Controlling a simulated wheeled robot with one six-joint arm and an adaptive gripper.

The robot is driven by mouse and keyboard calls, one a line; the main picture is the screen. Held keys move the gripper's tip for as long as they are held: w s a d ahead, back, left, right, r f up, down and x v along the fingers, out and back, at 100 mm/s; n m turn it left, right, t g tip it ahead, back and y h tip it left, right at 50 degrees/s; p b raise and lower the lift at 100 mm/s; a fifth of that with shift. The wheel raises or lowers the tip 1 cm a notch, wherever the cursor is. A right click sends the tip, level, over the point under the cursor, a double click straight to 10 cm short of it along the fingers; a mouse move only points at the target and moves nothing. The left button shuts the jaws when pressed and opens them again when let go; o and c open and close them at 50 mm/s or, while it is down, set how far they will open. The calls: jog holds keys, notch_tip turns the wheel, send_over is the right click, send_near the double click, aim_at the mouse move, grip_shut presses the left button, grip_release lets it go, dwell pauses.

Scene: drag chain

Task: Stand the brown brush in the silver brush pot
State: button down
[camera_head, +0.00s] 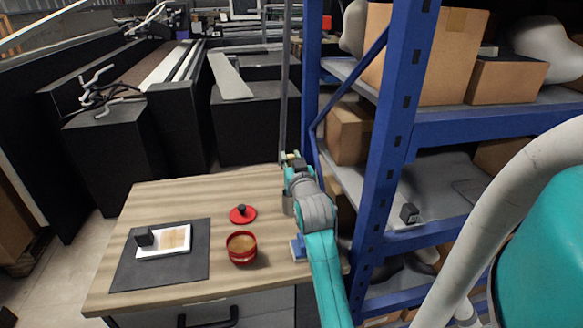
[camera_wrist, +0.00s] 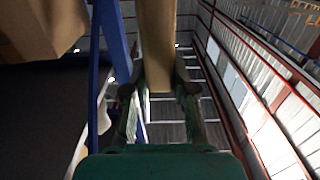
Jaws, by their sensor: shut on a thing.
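My gripper (camera_head: 292,158) is above the back right part of the wooden table, beside the blue shelf post. In the wrist view my gripper (camera_wrist: 159,92) is shut on a long, flat-looking tan-brown shaft, the brown brush (camera_wrist: 157,45). The brush runs from between the fingers to the top edge of the picture. In the head view the brush cannot be made out clearly. The silver brush pot (camera_head: 287,205) stands on the table below my gripper, partly hidden by my arm; its opening is not clear.
A red pot (camera_head: 242,251) with brown contents and a red lid (camera_head: 242,215) are on the table. A dark mat (camera_head: 186,274) bears a paper (camera_head: 152,252) and black block (camera_head: 144,238). A blue object (camera_head: 297,248) lies near my arm. The blue shelf (camera_head: 392,110) crowds the right.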

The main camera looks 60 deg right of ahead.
jog(key=shift+f, duration=1.25)
jog(key=c, duration=1)
grip_release()
jog(key=shift+o, duration=0.2)
